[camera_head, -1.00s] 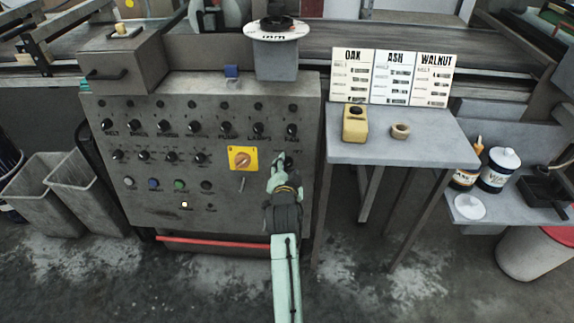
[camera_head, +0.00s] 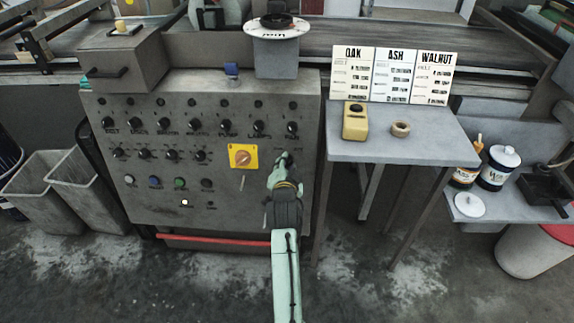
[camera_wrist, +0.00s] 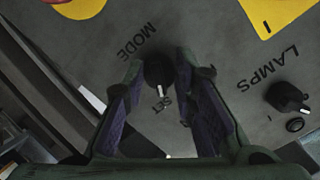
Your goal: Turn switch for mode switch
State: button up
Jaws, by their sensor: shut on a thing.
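The mode switch (camera_wrist: 159,76) is a small black knob with a pale pointer line, on the grey control panel (camera_head: 140,205). In the wrist view it sits between my two fingers, under the word MODE and beside the word SET; its pointer line faces the SET side. My gripper (camera_wrist: 158,72) is shut on the knob, with one finger on each side. In the head view my gripper (camera_head: 283,160) is at the panel's right part, right of the yellow rotary switch plate (camera_head: 243,147), and hides the mode switch.
The LAMPS knob (camera_wrist: 287,96) is close to the right finger in the wrist view. Rows of black knobs fill the panel above and left. A grey side table (camera_head: 440,148) with a yellow block (camera_head: 355,125) stands to the right. A red bar (camera_head: 210,241) runs low across the panel.

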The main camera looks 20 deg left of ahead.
grip_shut()
jog(key=n+h, duration=0.1)
jog(key=n, duration=0.4)
jog(key=shift+p, duration=0.4)
jog(key=n+t, duration=0.1)
jog(key=n, duration=0.5)
jog(key=shift+h+p, duration=0.3)
jog(key=shift+h, duration=0.1)
jog(key=o, duration=1)
grip_release()
jog(key=shift+c, duration=0.2)
